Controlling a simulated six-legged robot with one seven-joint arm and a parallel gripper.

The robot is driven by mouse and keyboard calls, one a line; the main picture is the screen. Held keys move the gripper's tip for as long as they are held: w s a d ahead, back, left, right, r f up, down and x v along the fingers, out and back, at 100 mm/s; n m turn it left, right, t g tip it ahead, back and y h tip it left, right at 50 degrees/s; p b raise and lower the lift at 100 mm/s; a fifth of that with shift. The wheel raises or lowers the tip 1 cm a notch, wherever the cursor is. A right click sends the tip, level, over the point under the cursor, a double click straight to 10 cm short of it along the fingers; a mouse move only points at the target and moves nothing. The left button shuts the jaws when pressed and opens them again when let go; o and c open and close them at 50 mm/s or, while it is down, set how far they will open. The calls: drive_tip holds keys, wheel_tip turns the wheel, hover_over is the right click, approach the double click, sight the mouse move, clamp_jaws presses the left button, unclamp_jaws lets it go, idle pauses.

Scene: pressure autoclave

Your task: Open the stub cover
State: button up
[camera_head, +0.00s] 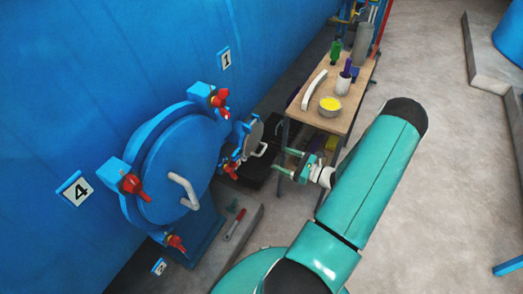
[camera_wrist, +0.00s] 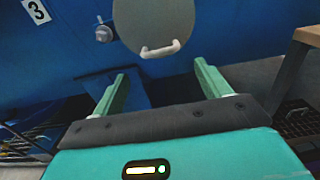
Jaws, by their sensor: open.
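The stub cover is a small round grey disc (camera_head: 256,132) on a blue stub, beside the large blue round door. It has a white handle (camera_head: 261,150) at its lower edge. In the wrist view the grey cover (camera_wrist: 153,22) is at the top, partly cut off, with its white handle (camera_wrist: 160,49) below. My gripper (camera_head: 280,161) is open and empty, just right of the handle in the head view. In the wrist view, my two green fingers (camera_wrist: 160,72) point toward the cover, spread wider than the handle. They appear apart from it.
The large blue door (camera_head: 178,165) has a white handle (camera_head: 184,191) and several red knobs around it. A red-handled tool (camera_head: 236,224) lies low near the door.

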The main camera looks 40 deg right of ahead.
sight(263, 150)
drive_tip(key=x, duration=0.9)
drive_tip(key=c, duration=1.2)
drive_tip(key=shift+o, duration=0.2)
